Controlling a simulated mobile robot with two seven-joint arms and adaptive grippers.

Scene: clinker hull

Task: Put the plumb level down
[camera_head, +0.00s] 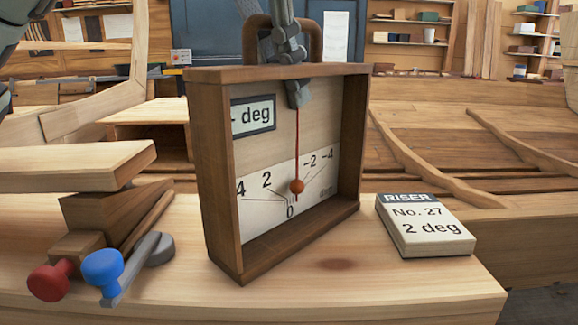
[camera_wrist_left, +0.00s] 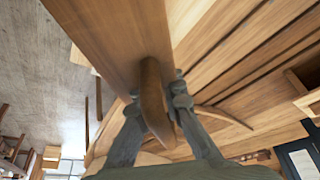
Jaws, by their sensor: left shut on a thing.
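The plumb level (camera_head: 214,180) is an upright wooden box frame with an arched handle (camera_head: 316,40), a pale dial and a thin red line ending in an orange bob (camera_head: 296,186). The bob hangs just to the right of the 0 mark. My left gripper (camera_head: 290,60) is shut on the handle from above; one finger hides part of the upper dial and sign. In the left wrist view the handle (camera_wrist_left: 152,85) runs between the fingers (camera_wrist_left: 160,96). The level's base is at the bench top (camera_head: 360,285); I cannot tell whether it touches. My right gripper is not in view.
A riser block (camera_head: 425,228) marked "No. 27, 2 deg" lies to the right of the level. A wooden clamp with a red knob (camera_head: 48,282) and a blue knob (camera_head: 102,268) lies at the left. Curved hull planks (camera_head: 440,160) stand behind. The front bench strip is clear.

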